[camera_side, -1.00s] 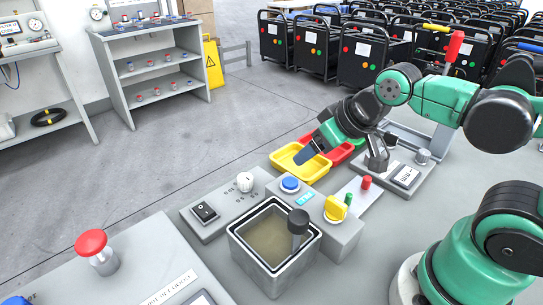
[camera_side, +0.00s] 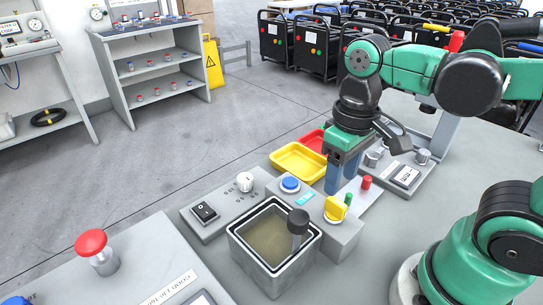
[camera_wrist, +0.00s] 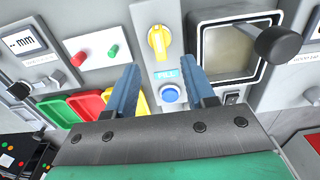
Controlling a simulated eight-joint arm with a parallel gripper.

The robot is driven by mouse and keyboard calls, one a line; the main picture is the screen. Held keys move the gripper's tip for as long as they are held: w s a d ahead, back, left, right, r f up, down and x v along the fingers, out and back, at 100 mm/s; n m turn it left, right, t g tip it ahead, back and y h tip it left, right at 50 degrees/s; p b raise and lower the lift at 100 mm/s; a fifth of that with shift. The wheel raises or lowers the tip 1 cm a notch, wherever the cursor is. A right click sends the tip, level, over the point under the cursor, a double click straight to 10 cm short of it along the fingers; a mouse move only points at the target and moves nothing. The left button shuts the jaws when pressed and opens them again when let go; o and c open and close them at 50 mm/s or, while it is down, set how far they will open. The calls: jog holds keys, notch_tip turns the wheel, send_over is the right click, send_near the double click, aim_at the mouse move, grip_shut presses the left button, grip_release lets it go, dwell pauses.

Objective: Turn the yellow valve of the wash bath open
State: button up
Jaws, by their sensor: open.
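The yellow valve (camera_side: 336,209) sits on the grey block at the right of the wash bath (camera_side: 273,246), a square tank of murky liquid. In the wrist view the valve (camera_wrist: 159,42) is beyond my fingertips, its handle pointing up and down in the picture. The bath (camera_wrist: 226,50) is right of it there. My gripper (camera_side: 340,190) points down behind the valve, apart from it. In the wrist view my gripper (camera_wrist: 158,75) shows two blue fingers spread apart with nothing between them.
A black-knobbed handle (camera_side: 298,222) stands up at the bath. A blue button (camera_side: 290,184) is on the same block. Green (camera_side: 348,198) and red (camera_side: 366,182) pegs stand close to my fingers. Yellow (camera_side: 299,163) and red (camera_side: 312,140) trays lie behind.

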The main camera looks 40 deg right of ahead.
aim_at(337, 202)
jog(key=shift+s+f, duration=0.1)
jog(key=shift+f, duration=2.65)
grip_shut()
